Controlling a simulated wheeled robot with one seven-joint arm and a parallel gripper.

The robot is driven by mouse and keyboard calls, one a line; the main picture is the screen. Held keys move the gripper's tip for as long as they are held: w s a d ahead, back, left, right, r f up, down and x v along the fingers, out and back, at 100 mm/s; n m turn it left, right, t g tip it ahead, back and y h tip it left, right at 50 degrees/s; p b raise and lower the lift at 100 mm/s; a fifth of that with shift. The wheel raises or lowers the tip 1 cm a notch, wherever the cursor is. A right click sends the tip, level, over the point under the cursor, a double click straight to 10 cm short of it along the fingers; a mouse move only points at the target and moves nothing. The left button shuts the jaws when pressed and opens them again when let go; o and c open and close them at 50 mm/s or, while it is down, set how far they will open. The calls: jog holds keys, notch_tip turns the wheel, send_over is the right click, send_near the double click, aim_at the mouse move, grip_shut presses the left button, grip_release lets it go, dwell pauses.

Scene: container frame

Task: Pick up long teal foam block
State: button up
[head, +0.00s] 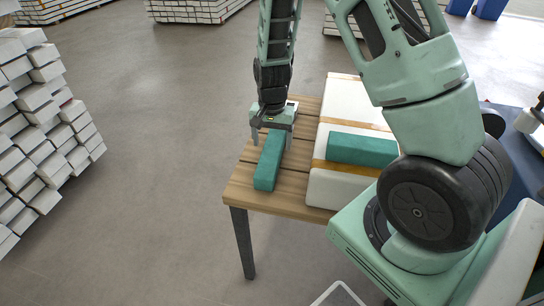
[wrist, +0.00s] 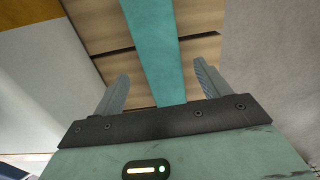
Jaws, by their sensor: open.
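A long teal foam block (head: 270,164) lies on the wooden slatted table (head: 290,206), near its left edge. My gripper (head: 272,138) points down over the far part of this block, its fingers apart. In the wrist view, the teal block (wrist: 155,50) runs between the two open fingers of my gripper (wrist: 163,92), with a gap on each side. Nothing is held. A second, shorter-looking teal block (head: 362,149) lies on the white box to the right.
The white box (head: 325,187) with tan bands stands on the table, right of the long block. Stacks of white bars (head: 40,130) stand at the left. A blue surface (head: 520,165) is at the far right. The floor left of the table is clear.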

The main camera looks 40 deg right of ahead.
aim_at(271, 151)
notch_tip(271, 151, down, 6)
jog(key=shift+a+r, duration=0.1)
jog(key=shift+r, duration=0.05)
dwell(0.3)
jog(key=c, duration=1)
